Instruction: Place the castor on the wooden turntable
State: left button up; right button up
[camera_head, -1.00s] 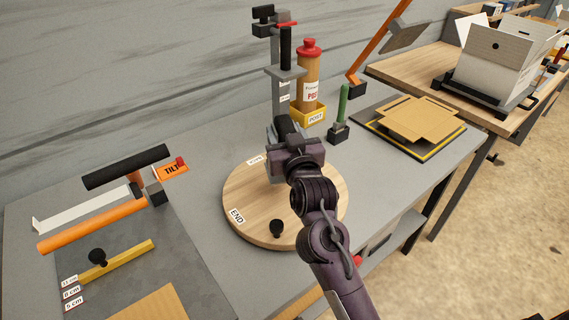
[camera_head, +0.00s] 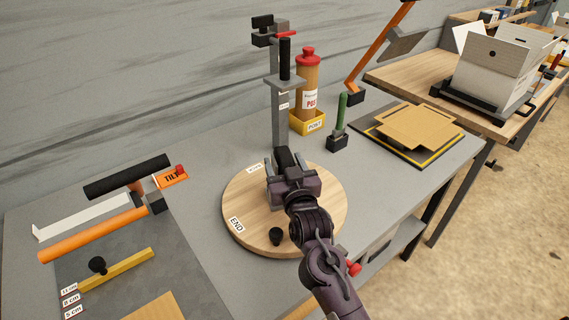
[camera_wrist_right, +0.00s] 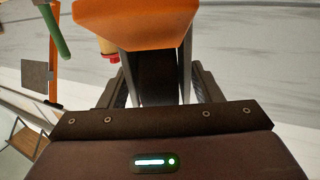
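The round wooden turntable (camera_head: 240,207) lies on the grey bench, with an END label and a black knob at its front edge. My right gripper (camera_head: 284,172) is over its far half. It is shut on the castor (camera_head: 284,159), whose black part sticks up between the fingers in the head view. In the right wrist view the castor (camera_wrist_right: 135,28) shows an orange part beyond the fingers and a dark part with grey sides between them. The gripper hides its lower side, so I cannot tell whether it touches the turntable. My left gripper is not in view.
A grey post stand (camera_head: 278,115) rises right behind the turntable. A red-capped bottle (camera_head: 307,85) in a yellow holder and a green-handled tool (camera_head: 340,115) stand behind to the right. An orange-handled TILT fixture (camera_head: 95,235) is at left. Flat cardboard (camera_head: 415,125) lies at right.

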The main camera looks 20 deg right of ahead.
jog(key=shift+o, duration=0.9)
jog(key=shift+s, duration=0.1)
jog(key=s+b, duration=0.2)
jog(key=s, duration=0.9)
jog(key=shift+s+a, duration=0.25)
jog(key=shift+s, duration=0.15)
